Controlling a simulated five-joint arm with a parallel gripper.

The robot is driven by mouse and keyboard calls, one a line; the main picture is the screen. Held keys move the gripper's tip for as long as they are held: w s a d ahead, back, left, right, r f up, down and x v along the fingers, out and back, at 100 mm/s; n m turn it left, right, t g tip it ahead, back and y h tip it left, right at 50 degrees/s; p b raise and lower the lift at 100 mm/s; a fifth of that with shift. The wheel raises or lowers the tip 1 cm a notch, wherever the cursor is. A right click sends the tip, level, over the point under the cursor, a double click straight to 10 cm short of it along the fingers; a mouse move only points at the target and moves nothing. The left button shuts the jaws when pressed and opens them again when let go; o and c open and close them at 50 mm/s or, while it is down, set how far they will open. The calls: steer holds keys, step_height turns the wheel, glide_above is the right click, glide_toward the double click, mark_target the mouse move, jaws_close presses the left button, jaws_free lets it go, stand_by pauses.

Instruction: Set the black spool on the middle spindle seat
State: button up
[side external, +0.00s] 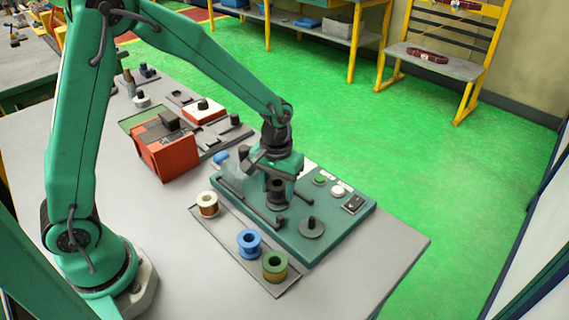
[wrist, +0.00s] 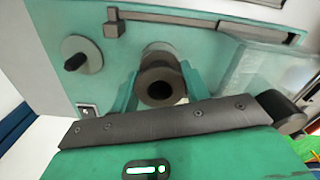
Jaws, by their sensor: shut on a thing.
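The black spool (wrist: 160,60) is between the two fingers of my gripper (wrist: 158,90), with its open round bore facing the wrist camera. In the side view my gripper (side external: 277,188) is shut on the black spool (side external: 277,204), upright over the middle of the green winding machine (side external: 330,218). The middle spindle seat is hidden beneath the spool and gripper. I cannot tell whether the spool touches it. An empty seat, a grey disc with a dark post (side external: 312,228), stands to the right of the spool; it also shows in the wrist view (wrist: 82,55).
A grey tray (side external: 228,232) in front holds a white-and-copper spool (side external: 208,205), a blue spool (side external: 249,243) and a green spool (side external: 275,266). A dark bar lies across the machine beside the gripper. A clear cover (wrist: 258,75) sits on it. A red box (side external: 165,150) stands left.

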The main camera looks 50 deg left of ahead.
steer(key=shift+f, duration=0.6)
stand_by(0.5)
steer(key=o, duration=1.3)
steer(key=shift+r, duration=0.1)
steer(key=shift+r, duration=3.45)
